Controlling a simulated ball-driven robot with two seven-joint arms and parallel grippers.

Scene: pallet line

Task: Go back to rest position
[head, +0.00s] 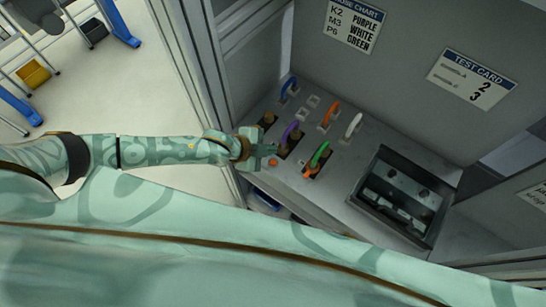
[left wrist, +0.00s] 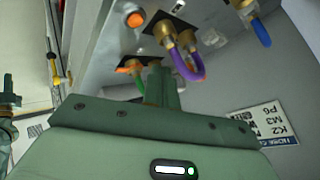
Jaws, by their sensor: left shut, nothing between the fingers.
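My left gripper (head: 268,150) is at the front left edge of the grey panel (head: 335,160), close to the purple cable (head: 290,133). Its fingers are shut and empty; they also show in the left wrist view (left wrist: 162,85), in front of the panel with its plugs. Whether the fingertips touch anything is hard to tell.
The panel also carries blue (head: 288,86), orange (head: 331,112), white (head: 354,125) and green (head: 321,152) cables. A dark open tray (head: 362,207) sits at right. A chart (head: 354,24) and a test card (head: 472,80) hang on the wall. Floor at left is mostly open, with a yellow bin (head: 34,74).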

